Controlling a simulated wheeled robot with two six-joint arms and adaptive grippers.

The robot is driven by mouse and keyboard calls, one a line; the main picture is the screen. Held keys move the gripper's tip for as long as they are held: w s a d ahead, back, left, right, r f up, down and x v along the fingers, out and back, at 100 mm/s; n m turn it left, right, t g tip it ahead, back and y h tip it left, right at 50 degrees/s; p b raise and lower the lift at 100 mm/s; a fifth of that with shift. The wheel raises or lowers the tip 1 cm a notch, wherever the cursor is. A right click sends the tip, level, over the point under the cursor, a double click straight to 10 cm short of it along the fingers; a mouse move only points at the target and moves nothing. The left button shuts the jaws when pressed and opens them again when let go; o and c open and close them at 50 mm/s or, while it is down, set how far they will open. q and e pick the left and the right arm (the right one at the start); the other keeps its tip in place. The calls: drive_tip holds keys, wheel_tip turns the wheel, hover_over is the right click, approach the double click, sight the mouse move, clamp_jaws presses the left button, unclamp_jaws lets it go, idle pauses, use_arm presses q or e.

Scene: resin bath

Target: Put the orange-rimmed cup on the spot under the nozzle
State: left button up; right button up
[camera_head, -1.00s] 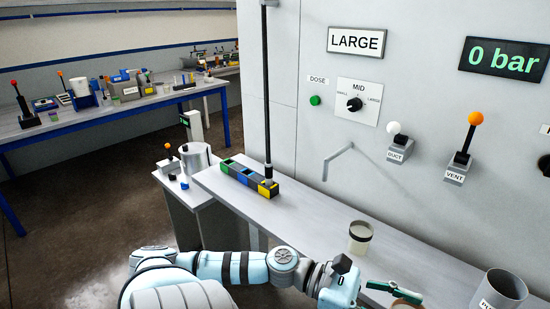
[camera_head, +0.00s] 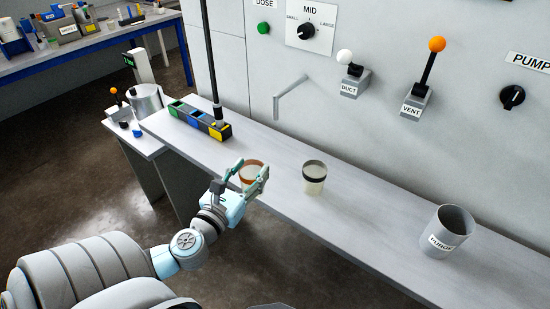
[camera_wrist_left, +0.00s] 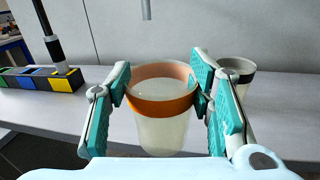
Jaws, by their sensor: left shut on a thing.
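The orange-rimmed cup (camera_head: 252,171) is between the fingers of my left gripper (camera_head: 246,178), at the front edge of the grey bench. My left gripper is shut on it. In the left wrist view the cup (camera_wrist_left: 162,108) is upright, translucent, with an orange band and pale contents; the teal fingers (camera_wrist_left: 160,105) flank it. The nozzle (camera_head: 291,96) is a bent grey pipe on the wall, behind and to the right of the cup. The bench surface below the nozzle looks bare; I cannot make out a marked spot. My right gripper is not in view.
A dark-banded cup (camera_head: 314,178) stands on the bench right of the held cup. A PURGE container (camera_head: 450,231) stands further right. A coloured block row (camera_head: 200,121) with a black pole (camera_head: 211,60) is at left. Wall levers (camera_head: 424,78) are above.

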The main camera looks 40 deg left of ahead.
use_arm(q)
drive_tip(key=shift+w+a+n+y, duration=0.4)
drive_tip(key=shift+w+a+y, duration=0.2)
drive_tip(key=shift+w+a, duration=0.4)
drive_tip(key=w+a+f, duration=0.1)
drive_tip(key=w, duration=0.4)
drive_tip(key=w+a+f+b, duration=0.1)
drive_tip(key=w, duration=0.4)
drive_tip(key=w+a+f, duration=0.2)
drive_tip(key=w, duration=0.3)
drive_tip(key=shift+w, duration=0.15)
drive_tip(key=shift+f+b, duration=0.1)
drive_tip(key=shift+b, duration=0.2)
drive_tip(key=shift+r, duration=0.2)
drive_tip(key=shift+f, duration=0.15)
drive_tip(key=o, duration=0.9)
drive_tip(key=shift+o, duration=0.2)
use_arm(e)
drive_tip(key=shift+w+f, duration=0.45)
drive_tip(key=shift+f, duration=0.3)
